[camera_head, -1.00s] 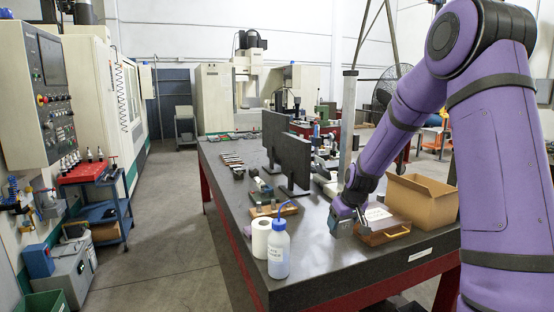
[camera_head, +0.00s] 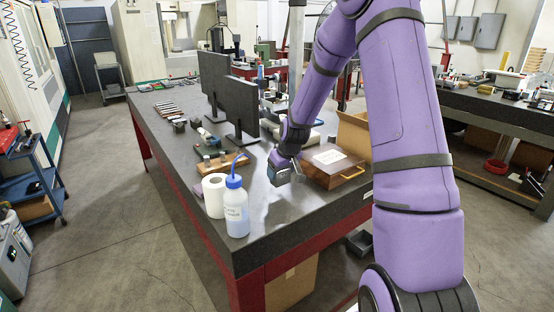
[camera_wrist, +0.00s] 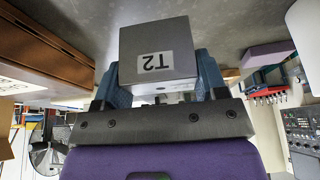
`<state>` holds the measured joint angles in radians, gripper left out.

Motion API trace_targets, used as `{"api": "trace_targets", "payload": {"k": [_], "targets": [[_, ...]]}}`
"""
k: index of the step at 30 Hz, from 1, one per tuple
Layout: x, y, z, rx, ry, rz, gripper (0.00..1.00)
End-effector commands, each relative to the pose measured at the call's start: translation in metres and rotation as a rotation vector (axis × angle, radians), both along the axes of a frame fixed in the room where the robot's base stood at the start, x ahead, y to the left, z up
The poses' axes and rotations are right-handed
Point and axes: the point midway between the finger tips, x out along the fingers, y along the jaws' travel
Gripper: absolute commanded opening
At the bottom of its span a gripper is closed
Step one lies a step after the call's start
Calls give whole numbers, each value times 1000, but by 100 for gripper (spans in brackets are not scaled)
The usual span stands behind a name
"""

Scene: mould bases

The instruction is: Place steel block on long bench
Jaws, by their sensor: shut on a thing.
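The steel block (camera_wrist: 158,48) is a grey cube with an upside-down "T2" label in the wrist view. My gripper (camera_wrist: 158,85) is shut on it, with a blue finger on each side. In the head view my gripper (camera_head: 283,165) is over the near part of the dark-topped table, left of the wooden case, and the block is small and partly hidden there. Whether the block touches the tabletop is not clear. A long bench (camera_head: 500,118) with a dark top runs along the right side; it may be the long bench of the task.
On the dark table (camera_head: 275,225) stand a wash bottle (camera_head: 236,210), a paper roll (camera_head: 214,195), a wooden case (camera_head: 335,166), a cardboard box (camera_head: 354,135) and two dark upright plates (camera_head: 241,108). Open floor (camera_head: 100,215) lies left of the table.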

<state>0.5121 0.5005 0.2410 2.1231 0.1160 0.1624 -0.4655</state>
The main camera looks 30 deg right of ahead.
Motion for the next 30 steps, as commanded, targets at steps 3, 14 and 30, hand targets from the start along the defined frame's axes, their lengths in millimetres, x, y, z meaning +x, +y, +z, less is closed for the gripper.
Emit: {"api": "trace_targets", "payload": {"k": [3, 14, 30], "targets": [[1, 0, -4, -1, -4, 1, 3], [1, 0, -38, -1, -2, 1, 3], [0, 0, -43, -1, -1, 1, 91]]}}
